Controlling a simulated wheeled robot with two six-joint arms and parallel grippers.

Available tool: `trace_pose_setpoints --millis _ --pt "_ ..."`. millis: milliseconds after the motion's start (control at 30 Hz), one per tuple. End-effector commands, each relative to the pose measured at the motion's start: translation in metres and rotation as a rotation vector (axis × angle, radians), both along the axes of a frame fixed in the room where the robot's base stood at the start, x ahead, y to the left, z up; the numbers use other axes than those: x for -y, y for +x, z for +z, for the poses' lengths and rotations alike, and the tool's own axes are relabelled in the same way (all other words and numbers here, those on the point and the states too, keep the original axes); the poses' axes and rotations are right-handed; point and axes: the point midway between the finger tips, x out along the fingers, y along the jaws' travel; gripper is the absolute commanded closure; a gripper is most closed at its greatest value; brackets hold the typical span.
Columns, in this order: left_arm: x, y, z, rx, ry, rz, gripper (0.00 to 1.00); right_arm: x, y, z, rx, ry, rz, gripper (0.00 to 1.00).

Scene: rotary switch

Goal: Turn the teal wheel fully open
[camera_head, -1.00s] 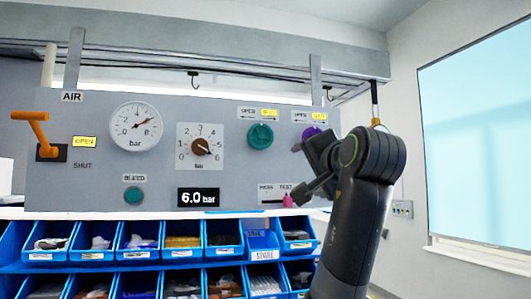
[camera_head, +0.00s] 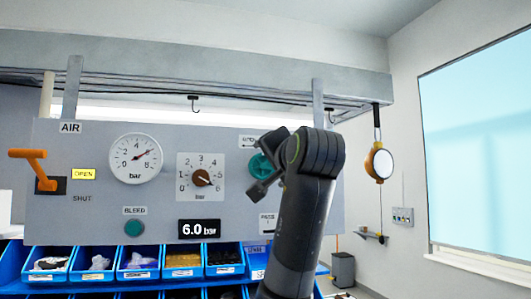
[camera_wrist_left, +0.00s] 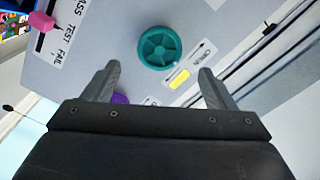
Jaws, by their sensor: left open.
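The teal wheel (camera_head: 259,164) is on the grey panel, partly covered by my left gripper (camera_head: 264,168) in the head view. In the left wrist view the whole round, spoked teal wheel (camera_wrist_left: 160,47) shows, just beyond the gap between my left fingertips (camera_wrist_left: 158,73). The left gripper is open and empty, with a finger on either side of the gap. A yellow plate (camera_wrist_left: 179,78) and a white label (camera_wrist_left: 203,51) sit beside the wheel. I cannot read the wheel's setting. My right gripper is not in view.
A purple wheel (camera_wrist_left: 119,98) is partly hidden behind my gripper in the wrist view. A gauge (camera_head: 135,158), a dial (camera_head: 200,177), an orange lever (camera_head: 35,165) and a bleed button (camera_head: 134,229) are on the panel (camera_head: 100,210). Blue bins (camera_head: 137,275) stand below.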

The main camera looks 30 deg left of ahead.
Motion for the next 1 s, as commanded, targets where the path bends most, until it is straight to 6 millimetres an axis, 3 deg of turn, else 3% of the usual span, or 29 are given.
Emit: trace_pose_setpoints --millis 33,300,767,1000 --pt "-0.009 0.007 0.005 -0.005 0.000 0.004 0.21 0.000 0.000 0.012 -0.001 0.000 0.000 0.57" --pt "-0.037 0.032 0.003 -0.003 0.000 0.002 0.21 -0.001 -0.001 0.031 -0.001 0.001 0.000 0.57" --pt "-0.046 0.039 -0.001 0.000 0.000 0.000 0.21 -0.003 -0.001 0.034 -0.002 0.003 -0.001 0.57" --pt "-0.045 0.039 0.000 0.000 0.000 0.000 0.51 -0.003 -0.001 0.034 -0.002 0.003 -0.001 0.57"
